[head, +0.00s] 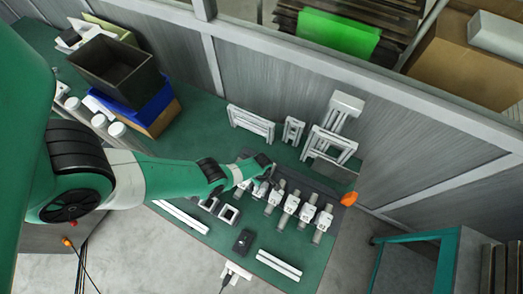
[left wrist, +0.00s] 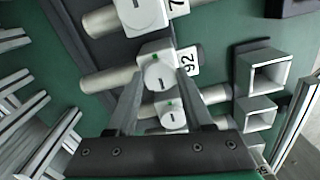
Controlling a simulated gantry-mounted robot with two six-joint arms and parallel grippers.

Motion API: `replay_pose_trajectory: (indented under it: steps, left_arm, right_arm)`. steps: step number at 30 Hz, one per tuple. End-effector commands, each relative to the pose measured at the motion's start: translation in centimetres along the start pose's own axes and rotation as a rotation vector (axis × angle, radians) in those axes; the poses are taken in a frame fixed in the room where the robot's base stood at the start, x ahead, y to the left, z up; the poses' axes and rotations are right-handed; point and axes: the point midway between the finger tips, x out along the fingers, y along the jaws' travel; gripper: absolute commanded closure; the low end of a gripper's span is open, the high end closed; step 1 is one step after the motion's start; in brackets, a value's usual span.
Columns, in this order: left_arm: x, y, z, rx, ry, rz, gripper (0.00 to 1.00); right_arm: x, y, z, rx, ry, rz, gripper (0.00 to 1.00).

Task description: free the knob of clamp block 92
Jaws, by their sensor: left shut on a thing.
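Clamp block 92 shows in the left wrist view with its white label (left wrist: 187,62) reading 92. Its round white knob (left wrist: 158,77) has a dark slot and a small green mark above it. My left gripper (left wrist: 160,80) has one finger on each side of this knob and is shut on it. In the head view my left gripper (head: 265,168) is at the left end of the row of clamp blocks (head: 291,204). A neighbouring knob (left wrist: 172,118) shows between the fingers, nearer the gripper's base. My right gripper is not in view.
Square metal tubes (left wrist: 263,72) lie beside the row. White frames (head: 330,140) stand behind it against the grey wall. A small black box (head: 243,241) and white bars (head: 279,265) lie in front on the green table. An orange piece (head: 348,199) is at the right.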

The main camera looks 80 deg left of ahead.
Motion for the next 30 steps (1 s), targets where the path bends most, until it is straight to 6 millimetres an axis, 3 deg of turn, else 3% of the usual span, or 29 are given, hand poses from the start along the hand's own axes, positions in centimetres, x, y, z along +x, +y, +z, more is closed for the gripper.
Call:
replay_pose_trajectory:
  steps: [11, 12, 17, 26, 30]
  left_arm:
    - [0.1, 0.0, 0.0, -0.007, 0.0, 0.001, 1.0]
    - [0.1, 0.0, 0.0, -0.007, 0.0, 0.001, 0.45]
    - [0.1, 0.0, 0.0, -0.006, 0.0, 0.001, 0.19]
    - [-0.1, 0.0, 0.0, -0.005, 0.0, 0.0, 0.19]
    - [-1.3, 0.0, 0.0, -0.005, 0.0, 0.001, 0.19]
  right_arm:
    - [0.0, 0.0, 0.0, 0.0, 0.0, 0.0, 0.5]
    - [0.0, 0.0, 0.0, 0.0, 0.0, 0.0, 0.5]
    - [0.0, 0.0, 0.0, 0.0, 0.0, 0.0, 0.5]
    - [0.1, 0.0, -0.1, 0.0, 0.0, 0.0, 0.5]
    - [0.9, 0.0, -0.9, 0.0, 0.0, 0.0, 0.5]
